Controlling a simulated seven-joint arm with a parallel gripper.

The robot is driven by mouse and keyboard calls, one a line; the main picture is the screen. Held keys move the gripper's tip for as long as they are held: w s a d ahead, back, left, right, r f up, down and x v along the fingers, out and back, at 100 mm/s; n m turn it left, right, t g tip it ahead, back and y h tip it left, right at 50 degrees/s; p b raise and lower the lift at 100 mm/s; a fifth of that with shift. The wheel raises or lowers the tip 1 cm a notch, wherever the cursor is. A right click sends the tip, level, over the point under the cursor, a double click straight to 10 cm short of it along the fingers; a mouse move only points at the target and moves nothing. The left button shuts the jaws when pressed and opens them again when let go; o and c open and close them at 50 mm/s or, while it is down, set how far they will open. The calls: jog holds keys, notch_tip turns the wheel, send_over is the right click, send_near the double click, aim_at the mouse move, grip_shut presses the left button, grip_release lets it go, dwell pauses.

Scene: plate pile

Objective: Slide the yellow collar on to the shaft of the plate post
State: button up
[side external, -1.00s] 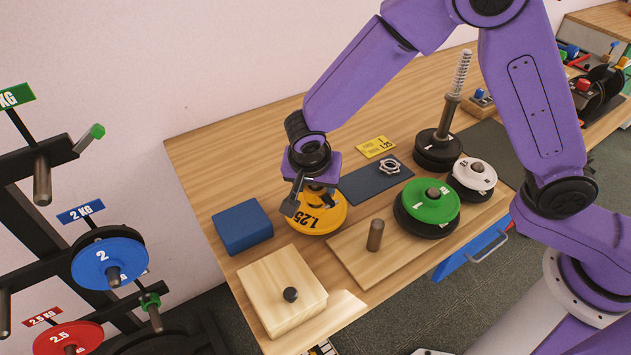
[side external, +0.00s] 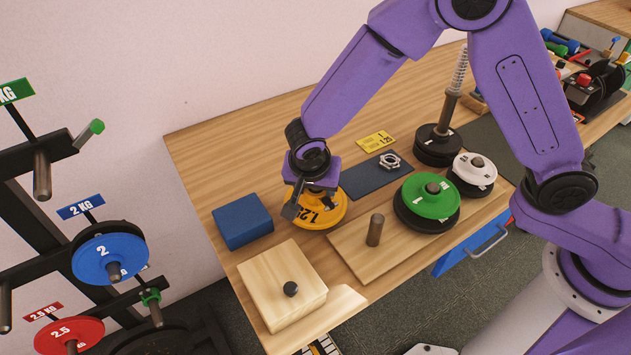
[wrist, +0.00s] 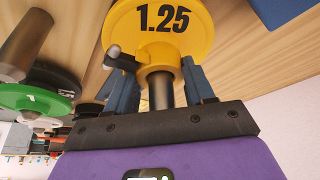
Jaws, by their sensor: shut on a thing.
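The yellow collar (wrist: 158,57) is a small round hub with a black side lever ending in a grey ball. My gripper (wrist: 160,70) is shut on it, one blue finger on each side. A dark grey shaft (wrist: 161,92) sticks out of the collar toward my palm. Behind the collar lies a yellow disc marked 1.25 (wrist: 185,18). In the side view my gripper (side external: 311,193) is right over this yellow disc (side external: 322,216), low at the table. There the collar and shaft are hidden by my gripper.
A blue block (side external: 242,222) is left of the disc, and a wooden box with a black knob (side external: 270,300) is in front. A bare peg (side external: 375,230) stands on a board to the right, beside a green plate (side external: 430,188). A dark mat (side external: 365,182) lies behind.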

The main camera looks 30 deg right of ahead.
jog(key=o, duration=1.2)
jog(key=shift+f, duration=0.1)
jog(key=v, duration=1.7)
jog(key=shift+r, duration=0.3)
jog(key=shift+d, duration=0.1)
jog(key=s+d+f+n+g+y, duration=0.1)
jog(key=s+d+n, duration=0.6)
jog(key=d, duration=0.1)
jog(key=s+d+f+n+g+y, duration=0.1)
jog(key=s+d+n, duration=0.6)
jog(key=d, duration=0.1)
jog(key=s+d+f+n+g+y, duration=0.1)
jog(key=s+d+n, duration=0.6)
jog(key=d, duration=0.2)
jog(key=shift+d+y, duration=0.1)
jog(key=shift+y, duration=0.2)
